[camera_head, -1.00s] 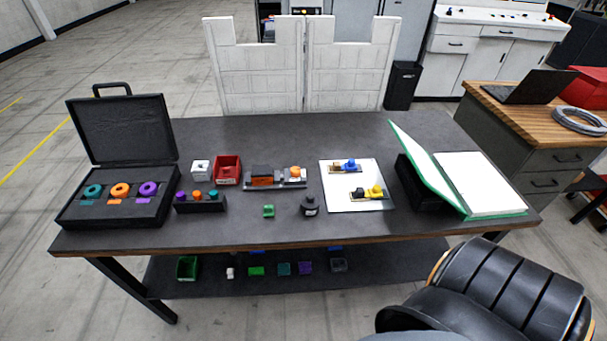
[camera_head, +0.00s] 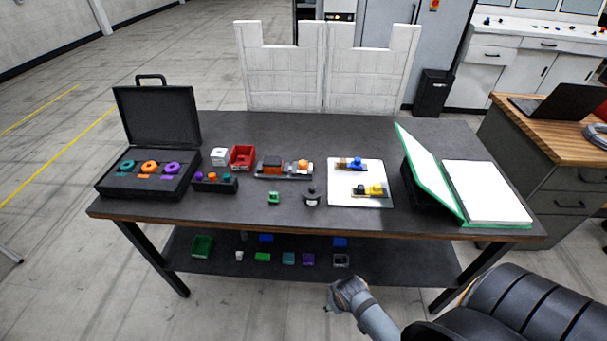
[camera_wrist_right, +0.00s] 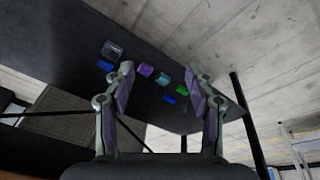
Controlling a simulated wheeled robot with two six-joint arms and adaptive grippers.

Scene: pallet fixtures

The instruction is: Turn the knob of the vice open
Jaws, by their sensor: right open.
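What looks like the vice (camera_head: 286,171) lies in the middle of the table in the head view. It is a low grey and dark body with a brown-orange block on it. Its round orange knob (camera_head: 304,163) sits at the right end. My right gripper (camera_head: 330,303) is low in front of the table, well short of the vice and below the tabletop. In the right wrist view my right gripper (camera_wrist_right: 160,74) has its two fingers spread apart with nothing between them. The vice does not show there. My left gripper is not in view.
The table (camera_head: 400,225) carries an open black case (camera_head: 105,190), a red bin (camera_head: 242,158), a white board (camera_head: 345,196) with blue-knobbed and yellow-knobbed fixtures, and a green-edged binder (camera_head: 432,180). Several small blocks lie on the lower shelf (camera_head: 215,265).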

